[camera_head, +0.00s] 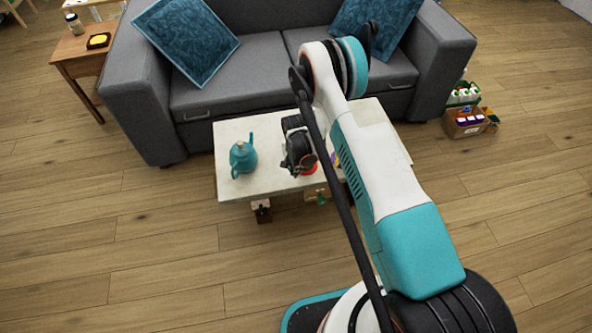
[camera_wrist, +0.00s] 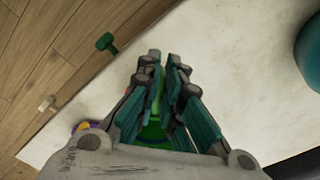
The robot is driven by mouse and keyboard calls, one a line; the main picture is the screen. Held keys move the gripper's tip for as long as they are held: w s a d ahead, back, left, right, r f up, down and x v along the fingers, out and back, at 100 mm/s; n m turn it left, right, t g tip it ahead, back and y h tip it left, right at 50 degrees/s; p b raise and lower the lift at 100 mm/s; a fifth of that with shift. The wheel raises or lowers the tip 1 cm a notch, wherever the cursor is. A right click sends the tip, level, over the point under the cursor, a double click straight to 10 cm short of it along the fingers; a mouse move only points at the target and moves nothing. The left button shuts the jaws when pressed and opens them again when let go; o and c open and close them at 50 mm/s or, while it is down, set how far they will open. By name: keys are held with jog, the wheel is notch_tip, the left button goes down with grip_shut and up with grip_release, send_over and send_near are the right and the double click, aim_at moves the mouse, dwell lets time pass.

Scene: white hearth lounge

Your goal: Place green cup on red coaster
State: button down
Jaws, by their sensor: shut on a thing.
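The green cup (camera_wrist: 153,132) shows between my fingers in the wrist view. My gripper (camera_wrist: 163,60) is shut on it, and the fingers hide much of the cup. In the head view my gripper (camera_head: 298,165) is over the middle of the white table, and the cup cannot be made out there. A red patch (camera_head: 311,169), likely the red coaster, shows just right of the gripper, mostly hidden by it. I cannot tell whether the cup touches anything below.
A teal teapot (camera_head: 243,156) stands on the left of the white table (camera_head: 232,186); part of it shows in the wrist view (camera_wrist: 309,54). A purple and yellow item (camera_wrist: 86,127) lies beside my gripper. A grey sofa (camera_head: 240,92) stands behind the table.

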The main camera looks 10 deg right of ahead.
jog(key=shift+f, duration=0.1)
jog(key=c, duration=1.8)
grip_release()
jog(key=shift+o, duration=0.2)
jog(key=s+d+r+n+t+p, duration=0.1)
jog(key=s+r+n+t+p, duration=0.1)
jog(key=r, duration=2)
jog(key=s+d+r+n+t+p, duration=0.1)
jog(key=s+r+n+p, duration=0.15)
jog(key=r, duration=1.95)
jog(key=s+d+r+n+t, duration=0.2)
jog(key=s+r+n, duration=0.1)
jog(key=s+r, duration=0.8)
jog(key=s+d+r+n+t, duration=0.1)
jog(key=s+r+n+t, duration=0.1)
jog(key=s, duration=1.1)
jog(key=shift+n, duration=0.45)
